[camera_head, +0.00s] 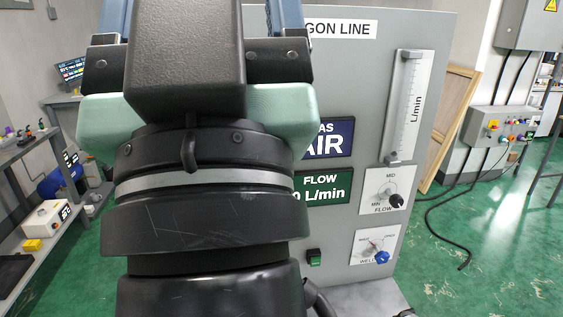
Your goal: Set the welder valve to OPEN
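I cannot tell which mark the knob points to. My gripper (200,20) fills the left and middle of the view, pointing up, left of the valve and apart from it. Its finger bases stand wide apart at both ends of the mint body. The fingertips are cut off by the top edge, and a dark block hides the gap between the fingers.
Above the valve are a FLOW plate (381,191) with a black knob and a clear flow tube (404,108). A green button (314,257) is at the panel's lower middle. Shelves stand left; a grey control box (497,130) and floor cable are right.

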